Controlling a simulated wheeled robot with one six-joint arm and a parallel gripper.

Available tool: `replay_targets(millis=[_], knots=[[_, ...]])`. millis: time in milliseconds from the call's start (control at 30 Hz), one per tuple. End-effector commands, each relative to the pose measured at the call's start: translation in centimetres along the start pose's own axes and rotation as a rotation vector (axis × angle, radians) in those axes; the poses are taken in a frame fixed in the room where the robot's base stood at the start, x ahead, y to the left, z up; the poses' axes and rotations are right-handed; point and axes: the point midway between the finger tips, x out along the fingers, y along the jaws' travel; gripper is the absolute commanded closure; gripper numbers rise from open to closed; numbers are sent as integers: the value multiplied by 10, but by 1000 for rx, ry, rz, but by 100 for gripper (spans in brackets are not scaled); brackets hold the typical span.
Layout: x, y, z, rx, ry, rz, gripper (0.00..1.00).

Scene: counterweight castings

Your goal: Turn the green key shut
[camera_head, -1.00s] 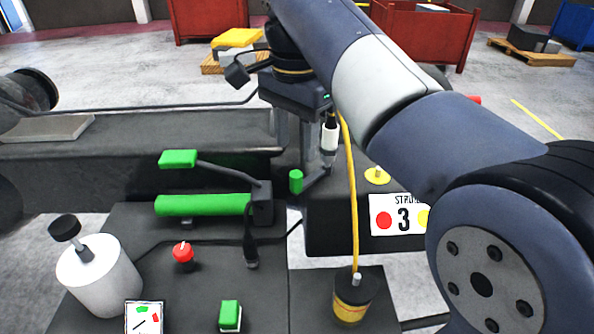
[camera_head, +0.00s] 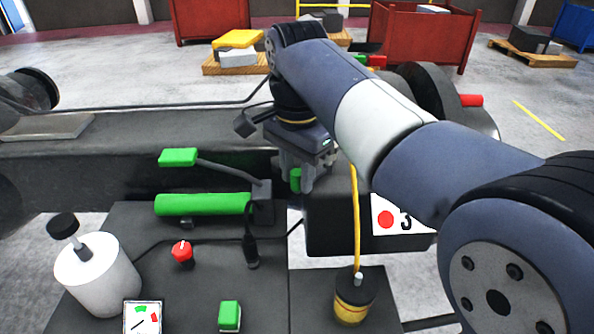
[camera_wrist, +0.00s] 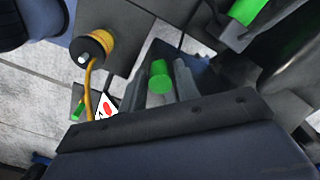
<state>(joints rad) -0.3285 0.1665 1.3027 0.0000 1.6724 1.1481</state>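A small green upright cylinder (camera_head: 295,179), which looks to be the green key, stands beside the dark block at mid-picture. In the head view my gripper (camera_head: 304,184) is down around it and hides part of it. In the wrist view the green key (camera_wrist: 160,76) shows its round top between the two fingers of my gripper (camera_wrist: 163,82). The fingers stand apart, one on each side, with a narrow gap to the key visible. Where the key meets its base is hidden.
A green bar (camera_head: 203,204) and a lever with a green pad (camera_head: 178,158) lie left of my gripper. A yellow cable (camera_head: 356,220) hangs to a yellow-black spool (camera_head: 353,300). A red knob (camera_head: 182,252), green button (camera_head: 229,315) and white cylinder (camera_head: 97,275) stand in front.

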Motion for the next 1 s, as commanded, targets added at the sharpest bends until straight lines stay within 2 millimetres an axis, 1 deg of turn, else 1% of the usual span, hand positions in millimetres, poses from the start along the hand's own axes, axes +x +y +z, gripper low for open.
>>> replay_targets(millis=[33,300,367,767,1000], knots=[[0,0,0,0,0,0,74],[0,0,0,0,0,0,96],[0,0,0,0,0,0,100],[-1,0,0,-7,0,0,100],[-2,2,0,-88,0,-1,100]])
